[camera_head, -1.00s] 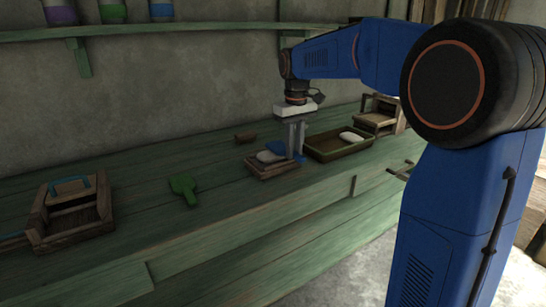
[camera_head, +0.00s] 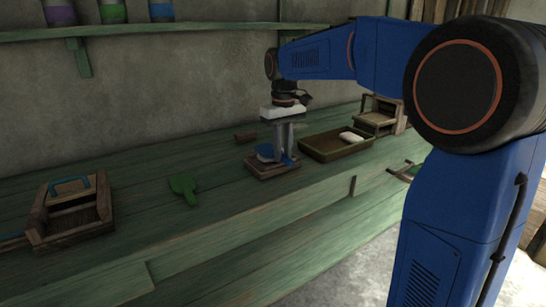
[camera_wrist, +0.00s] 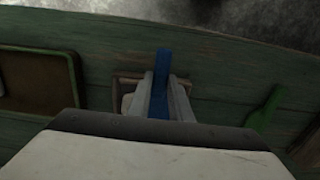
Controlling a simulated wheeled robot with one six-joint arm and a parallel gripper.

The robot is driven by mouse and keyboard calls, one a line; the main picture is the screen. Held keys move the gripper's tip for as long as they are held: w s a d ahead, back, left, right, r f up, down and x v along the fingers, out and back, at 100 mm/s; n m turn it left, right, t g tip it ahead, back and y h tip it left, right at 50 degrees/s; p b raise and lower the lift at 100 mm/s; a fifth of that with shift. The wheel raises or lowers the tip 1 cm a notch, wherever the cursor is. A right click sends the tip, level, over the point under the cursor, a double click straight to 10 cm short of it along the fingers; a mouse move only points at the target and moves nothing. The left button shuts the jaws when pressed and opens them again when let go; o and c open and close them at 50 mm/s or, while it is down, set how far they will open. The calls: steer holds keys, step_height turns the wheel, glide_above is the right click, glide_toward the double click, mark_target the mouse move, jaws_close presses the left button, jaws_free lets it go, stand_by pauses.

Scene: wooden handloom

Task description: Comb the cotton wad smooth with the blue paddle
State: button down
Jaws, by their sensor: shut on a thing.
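In the wrist view, the paddle's blue handle (camera_wrist: 162,64) sticks out between the fingers of my gripper (camera_wrist: 160,92). The cotton wad on the block is mostly hidden by the paddle and fingers. A pale edge of the cotton wad (camera_wrist: 128,103) shows left of the fingers in the wrist view. I cannot tell whether the paddle touches the wad.
A shallow tray (camera_head: 325,155) with a white wad (camera_head: 351,136) stands just right of the block. A green paddle (camera_head: 184,187) lies to the left. A wooden box (camera_head: 72,233) with a blue handle sits far left. A small brown piece (camera_head: 245,136) lies behind. A wooden frame (camera_head: 380,117) stands beyond the tray.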

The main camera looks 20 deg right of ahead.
steer(key=shift+s+a, duration=0.1)
steer(key=shift+a, duration=0.15)
steer(key=shift+d, duration=0.1)
steer(key=shift+w+d+f, duration=0.1)
steer(key=shift+w+d, duration=0.15)
steer(key=shift+d, duration=0.5)
steer(key=shift+w+d+r, duration=0.1)
steer(key=shift+w+d, duration=0.2)
steer(key=shift+d, duration=0.5)
steer(key=shift+w+d+f, duration=0.1)
steer(key=shift+w+d, duration=0.15)
steer(key=shift+d, duration=0.5)
steer(key=shift+a, duration=0.1)
steer(key=shift+s+a, duration=0.25)
steer(key=shift+a, duration=0.5)
steer(key=shift+s+a, duration=0.3)
steer(key=shift+a, duration=0.45)
steer(key=shift+s+a, duration=0.25)
steer(key=shift+a, duration=0.5)
steer(key=shift+w+d, duration=0.25)
steer(key=shift+d, duration=0.55)
steer(key=shift+w+d, duration=0.3)
steer(key=shift+d, duration=0.45)
steer(key=shift+w+d, duration=0.25)
steer(key=shift+d, duration=0.55)
